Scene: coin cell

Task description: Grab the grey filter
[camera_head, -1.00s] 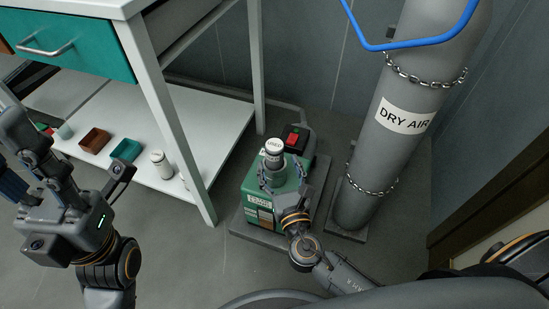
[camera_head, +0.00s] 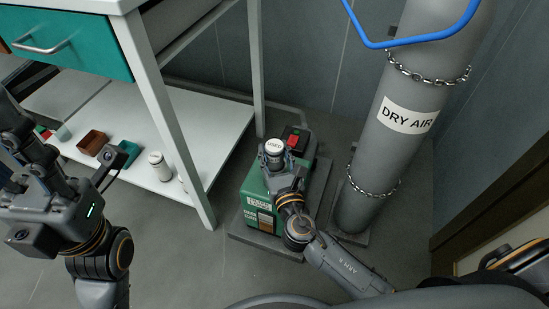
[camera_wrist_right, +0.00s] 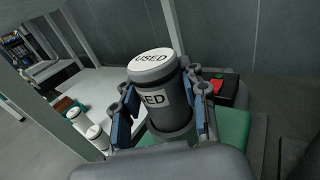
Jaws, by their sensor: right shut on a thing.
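The grey filter (camera_head: 273,153) is a dark grey cylinder with a white top marked "USED". It stands upright on top of the green pump (camera_head: 257,212) at the middle of the head view. In the right wrist view the filter (camera_wrist_right: 154,73) is between the blue-padded fingers of my right gripper (camera_wrist_right: 165,112), which is shut on it. The filter's lower end meets a dark collar on the green top. In the head view my right gripper (camera_head: 275,170) is at the filter's side. My left gripper (camera_head: 38,160) is at the left edge, partly cut off, apart from everything.
A white bench stands at left, its lower shelf (camera_head: 215,138) holding brown (camera_head: 92,143) and green trays and two white canisters (camera_head: 159,167). A grey "DRY AIR" cylinder (camera_head: 385,150) with chains stands close right of the pump. A red switch (camera_head: 293,140) is behind the filter.

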